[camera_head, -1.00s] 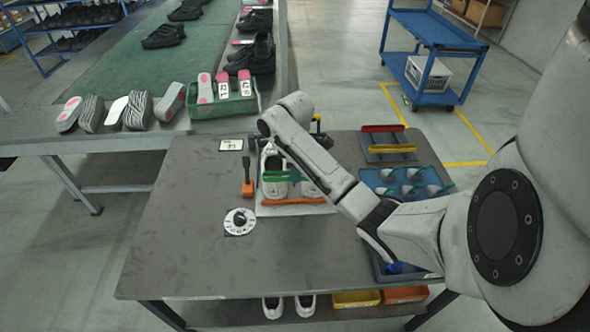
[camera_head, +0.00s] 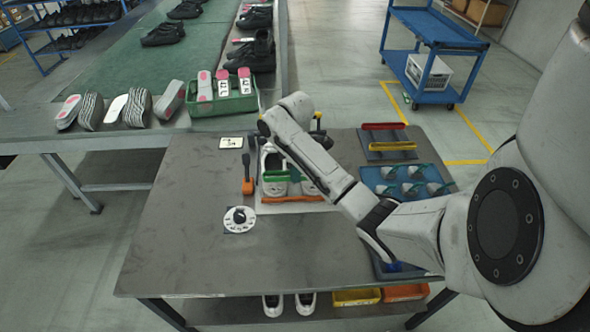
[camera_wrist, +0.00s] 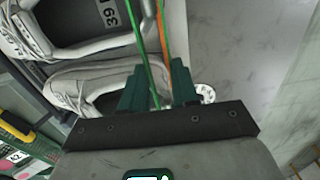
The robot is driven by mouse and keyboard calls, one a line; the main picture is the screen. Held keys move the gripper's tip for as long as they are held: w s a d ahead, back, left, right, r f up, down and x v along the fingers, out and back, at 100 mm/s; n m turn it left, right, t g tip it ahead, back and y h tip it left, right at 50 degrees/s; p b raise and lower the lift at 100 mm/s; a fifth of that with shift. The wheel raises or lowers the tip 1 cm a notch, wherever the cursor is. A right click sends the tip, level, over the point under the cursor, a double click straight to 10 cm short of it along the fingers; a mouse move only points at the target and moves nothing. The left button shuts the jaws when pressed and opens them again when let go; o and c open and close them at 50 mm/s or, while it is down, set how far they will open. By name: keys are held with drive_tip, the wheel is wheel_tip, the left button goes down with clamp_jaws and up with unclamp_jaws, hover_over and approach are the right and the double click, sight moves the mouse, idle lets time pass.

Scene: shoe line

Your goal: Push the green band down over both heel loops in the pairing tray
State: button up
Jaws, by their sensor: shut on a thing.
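Two white-grey shoes lie side by side in the pairing tray, heels toward the tray's front; in the wrist view one shoe (camera_wrist: 95,85) is below the other (camera_wrist: 65,40). The green band (camera_wrist: 148,42) runs as thin strands up from between the dark green fingertips of my gripper (camera_wrist: 157,88), which is shut on it. In the head view the band (camera_head: 274,177) shows at the heel of the left shoe (camera_head: 268,158). My arm covers part of the right shoe. Whether the band is around both heel loops is hidden.
An orange bar (camera_head: 292,198) lies along the tray's front. A blue tray of parts (camera_head: 405,183) and a rack of coloured bars (camera_head: 388,143) are right.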

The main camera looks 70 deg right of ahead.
drive_tip(key=o, duration=1.1)
drive_tip(key=shift+r, duration=0.15)
drive_tip(key=shift+r+p, duration=3.4)
drive_tip(key=shift+r, duration=1)
